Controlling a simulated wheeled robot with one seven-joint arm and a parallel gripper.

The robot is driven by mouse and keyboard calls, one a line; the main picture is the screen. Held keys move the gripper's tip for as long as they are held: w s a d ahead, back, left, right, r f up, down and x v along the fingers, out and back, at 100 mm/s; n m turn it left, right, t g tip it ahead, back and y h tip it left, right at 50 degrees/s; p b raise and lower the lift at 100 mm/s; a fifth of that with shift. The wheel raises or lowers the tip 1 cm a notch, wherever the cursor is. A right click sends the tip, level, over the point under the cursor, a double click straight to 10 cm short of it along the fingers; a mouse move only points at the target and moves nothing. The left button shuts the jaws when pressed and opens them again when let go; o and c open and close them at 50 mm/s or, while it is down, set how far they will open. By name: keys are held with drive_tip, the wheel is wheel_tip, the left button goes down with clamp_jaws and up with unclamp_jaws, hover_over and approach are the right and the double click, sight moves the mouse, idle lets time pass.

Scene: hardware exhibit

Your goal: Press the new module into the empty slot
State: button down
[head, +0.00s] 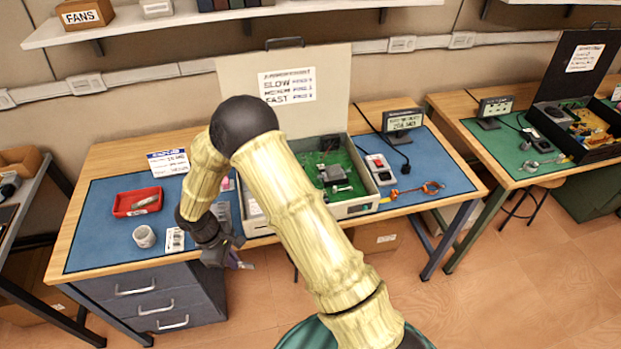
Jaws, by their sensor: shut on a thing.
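My gripper (232,257) is in front of the left desk's front edge, below and left of the open cream case. It is shut on a small, thin, dark purplish piece that looks like the module (245,265); its details are too small to read. The case (357,207) stands on the blue mat with its lid (335,85) raised at the back. Inside is a green circuit board (350,162) with grey and white parts. My arm crosses in front of the case and hides its left part. I cannot make out the empty slot.
A red tray (122,205) with a small part, a grey cup (144,237) and a label card (175,240) lie on the mat's left. Drawers (150,303) sit below.

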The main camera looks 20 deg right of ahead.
drive_tip(key=w+d+f+m+g+y, duration=0.1)
drive_tip(key=d+f+m, duration=0.1)
drive_tip(key=d+m, duration=0.4)
drive_tip(key=w+d+f+m+y, duration=0.1)
drive_tip(key=d+m, duration=0.6)
drive_tip(key=d, duration=0.7)
drive_tip(key=shift+w+d+f+g+y, duration=0.2)
drive_tip(key=shift+w+f+g+y, duration=0.2)
drive_tip(key=shift+w+f, duration=0.35)
drive_tip(key=shift+s+f, duration=0.1)
